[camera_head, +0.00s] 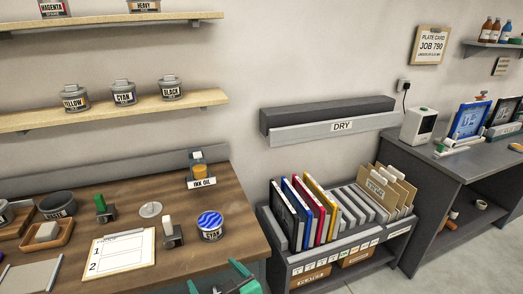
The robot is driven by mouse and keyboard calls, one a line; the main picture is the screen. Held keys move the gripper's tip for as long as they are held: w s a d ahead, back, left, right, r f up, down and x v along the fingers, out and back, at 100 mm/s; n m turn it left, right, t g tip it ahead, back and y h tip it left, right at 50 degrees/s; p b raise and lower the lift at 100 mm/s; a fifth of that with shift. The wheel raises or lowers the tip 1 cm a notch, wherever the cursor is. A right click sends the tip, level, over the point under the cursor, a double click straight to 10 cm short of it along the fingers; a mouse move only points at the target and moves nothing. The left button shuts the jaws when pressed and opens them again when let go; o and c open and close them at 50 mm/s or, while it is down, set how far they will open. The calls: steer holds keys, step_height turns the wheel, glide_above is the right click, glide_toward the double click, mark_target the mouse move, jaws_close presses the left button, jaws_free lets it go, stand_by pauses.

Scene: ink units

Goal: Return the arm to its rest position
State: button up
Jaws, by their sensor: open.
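My gripper (216,277) shows in teal and dark grey at the bottom edge of the head view, partly cut off. It is open, with nothing seen between its fingers. It is in front of the near right part of the wooden table (240,235), below the blue-lidded CYAN can (210,226). The rest of my arm is out of the picture.
The table also holds a numbered card (120,253), a green-handled tool (103,208), a white-handled tool (170,232) and an INK OIL stand (200,170). A rack of coloured frames (345,245) stands to the right, beside a grey bench (430,160).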

steer(key=s+d+f+m+t+h, duration=0.1)
steer(key=s+d+f+m+h, duration=0.2)
steer(key=s+d+f, duration=0.3)
steer(key=s+d+f+m+t+h, duration=0.2)
steer(key=s+d+f+m, duration=0.1)
steer(key=s+f, duration=0.55)
steer(key=s+d+r+h, duration=0.1)
steer(key=s, duration=0.9)
steer(key=s+d+r+m+t+h, duration=0.1)
steer(key=s+d, duration=0.1)
steer(key=s, duration=0.8)
steer(key=shift+d+r, duration=0.2)
steer(key=shift+r, duration=0.05)
